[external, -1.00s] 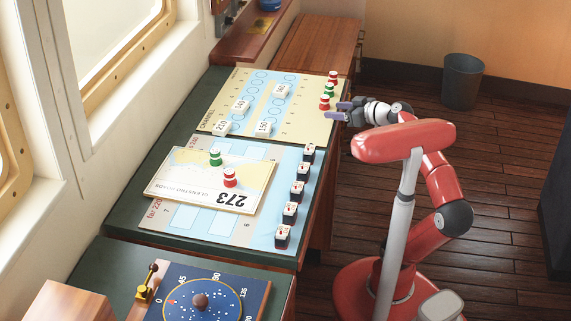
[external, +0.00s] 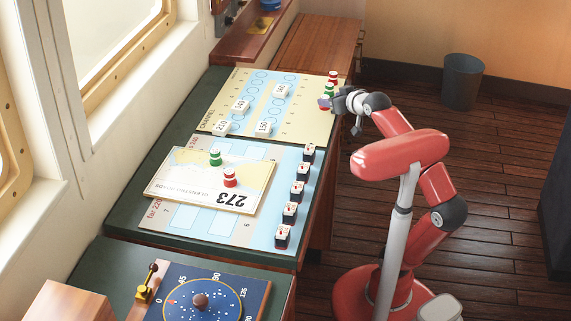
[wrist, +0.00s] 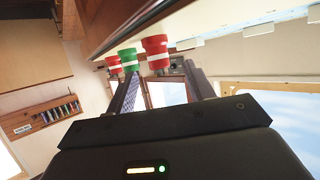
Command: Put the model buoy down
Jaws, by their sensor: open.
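Small red-and-white and green-and-white model buoys stand in a row on the right edge of the yellow channel board (external: 300,126): a far red one (external: 333,76), a green one (external: 329,89), and a near red one partly hidden by my finger. My gripper (external: 340,115) is open at this edge, its far fingertip overlapping the near buoy. In the wrist view, the nearest red buoy (wrist: 155,52) shows between the fingers, beyond their tips. The green buoy (wrist: 129,60) lines up with the left finger. I cannot tell whether a finger touches a buoy.
A green buoy (external: 215,158) and a red buoy (external: 230,178) stand on the chart card marked 273 (external: 185,185). White numbered blocks (external: 264,129) stand on the channel board. A bin (external: 462,80) stands on the floor.

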